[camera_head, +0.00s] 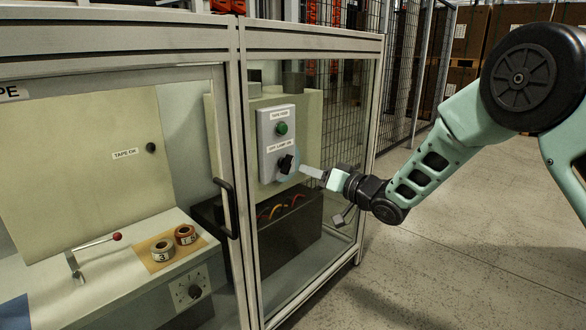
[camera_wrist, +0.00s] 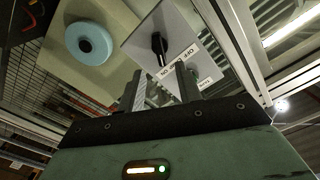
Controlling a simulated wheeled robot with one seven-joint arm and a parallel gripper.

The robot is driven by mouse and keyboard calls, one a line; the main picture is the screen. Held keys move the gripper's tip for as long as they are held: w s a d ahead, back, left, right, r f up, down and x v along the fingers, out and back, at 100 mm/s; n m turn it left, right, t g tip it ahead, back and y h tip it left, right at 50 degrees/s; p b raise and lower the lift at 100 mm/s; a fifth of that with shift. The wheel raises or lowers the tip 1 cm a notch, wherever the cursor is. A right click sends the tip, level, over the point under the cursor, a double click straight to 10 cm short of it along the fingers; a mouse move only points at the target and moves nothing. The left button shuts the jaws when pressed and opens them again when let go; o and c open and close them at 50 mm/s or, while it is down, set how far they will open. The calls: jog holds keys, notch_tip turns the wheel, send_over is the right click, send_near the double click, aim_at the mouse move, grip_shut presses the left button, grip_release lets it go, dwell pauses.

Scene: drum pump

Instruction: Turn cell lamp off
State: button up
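My gripper (camera_head: 303,169) reaches in from the right, close to the knob. In the wrist view its two fingers (camera_wrist: 159,76) are apart with nothing held between them. I cannot tell whether they touch the knob.
A green button (camera_head: 282,128) sits above the knob. A pale blue disc (camera_wrist: 88,43) stands beside the box. Framed clear panels and a door handle (camera_head: 227,208) lie left; a frame post (camera_head: 369,140) stands near my arm. Floor at right is clear.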

aim_at(291, 164)
jog(key=x, duration=0.7)
jog(key=shift+w+a+b, duration=0.15)
jog(key=shift+a+b, duration=0.1)
jog(key=shift+b, duration=0.15)
jog(key=shift+c, duration=0.3)
grip_shut()
